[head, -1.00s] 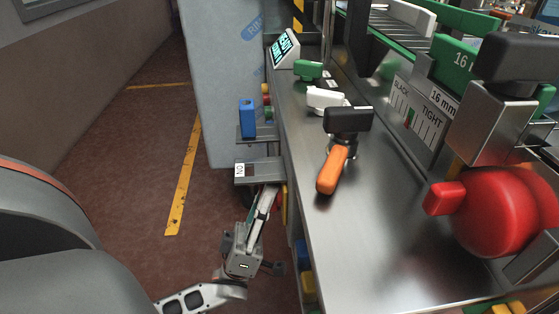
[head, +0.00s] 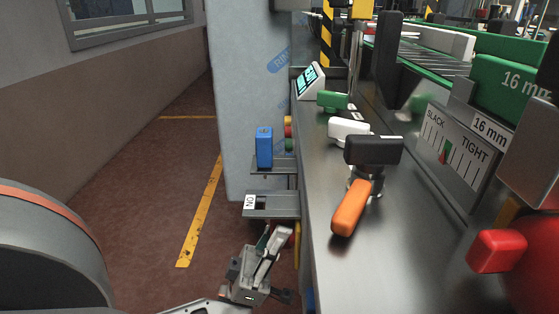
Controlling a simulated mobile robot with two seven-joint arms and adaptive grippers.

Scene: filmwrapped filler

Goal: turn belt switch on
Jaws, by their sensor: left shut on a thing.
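A grey bracket (head: 284,207) juts from the left side of the steel bench, with a white label and a dark slot. The label's letters stand sideways and read ON or NO. No other belt switch is marked in view, and I cannot make out a lever or its position. My left gripper (head: 272,238) is just below and in front of this bracket, fingers pointing up. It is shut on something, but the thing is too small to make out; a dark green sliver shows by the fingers. My right gripper is out of view.
On the steel bench (head: 350,275) are an orange-handled lever (head: 350,207), a white handle (head: 347,130), a green handle (head: 331,101) and a lit screen (head: 309,80). A blue block (head: 264,147) stands on a small shelf above the bracket. The floor to the left is open.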

